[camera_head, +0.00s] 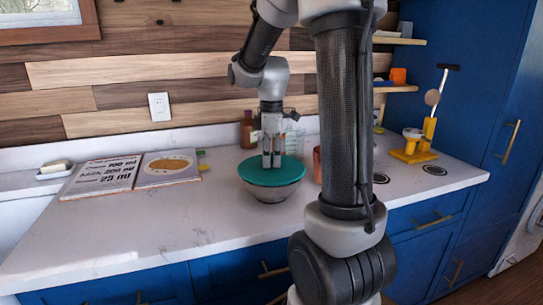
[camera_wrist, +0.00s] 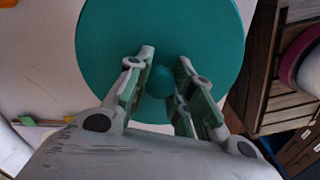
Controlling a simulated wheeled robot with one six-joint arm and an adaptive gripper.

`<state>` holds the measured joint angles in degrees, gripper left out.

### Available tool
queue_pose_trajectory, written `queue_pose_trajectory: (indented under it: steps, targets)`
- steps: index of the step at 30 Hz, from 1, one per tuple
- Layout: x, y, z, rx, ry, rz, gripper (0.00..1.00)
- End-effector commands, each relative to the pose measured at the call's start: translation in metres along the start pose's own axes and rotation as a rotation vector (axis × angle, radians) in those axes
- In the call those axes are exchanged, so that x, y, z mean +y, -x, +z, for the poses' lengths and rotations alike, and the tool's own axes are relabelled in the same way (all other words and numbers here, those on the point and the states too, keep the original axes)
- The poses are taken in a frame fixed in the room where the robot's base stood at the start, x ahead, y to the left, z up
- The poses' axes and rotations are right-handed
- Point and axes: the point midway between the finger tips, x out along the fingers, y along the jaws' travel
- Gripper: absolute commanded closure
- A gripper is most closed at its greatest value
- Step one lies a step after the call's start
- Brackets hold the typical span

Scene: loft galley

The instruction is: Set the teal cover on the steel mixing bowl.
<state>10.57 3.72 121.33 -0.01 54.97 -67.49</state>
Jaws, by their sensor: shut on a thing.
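The teal cover (camera_head: 284,176) is a round disc that lies over the mouth of the steel mixing bowl (camera_head: 269,194) on the counter. It looks about level, and I cannot tell whether its rim touches the bowl all round. My gripper (camera_head: 271,164) points straight down above the middle of the cover. In the wrist view the teal cover (camera_wrist: 200,40) fills the upper middle, and my gripper (camera_wrist: 162,85) is shut on its round teal knob (camera_wrist: 160,82). The bowl is hidden under the cover in the wrist view.
An open recipe book (camera_head: 135,172) lies on the left of the counter, with a soap dish (camera_head: 55,171) beyond it. A brown bottle (camera_head: 247,131) stands behind the bowl, a copper cup (camera_head: 317,165) to its right. A yellow stand (camera_head: 414,152) is at far right. The front counter is clear.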

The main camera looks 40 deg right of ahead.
Motion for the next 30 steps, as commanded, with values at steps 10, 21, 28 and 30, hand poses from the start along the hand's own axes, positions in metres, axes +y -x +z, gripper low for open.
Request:
queue_pose_trajectory:
  steps: [10,21,28,30]
  targets:
    - [0.0001,0.0003,0.0,0.0,0.0,0.001,1.0]
    - [0.0,-0.0032,0.0,0.0,0.0,0.0,1.0]
    - [0.0001,-0.0055,-0.0001,0.0,0.0,0.001,1.0]
    - [0.0001,-0.0055,0.0,0.0,0.0,0.001,1.0]
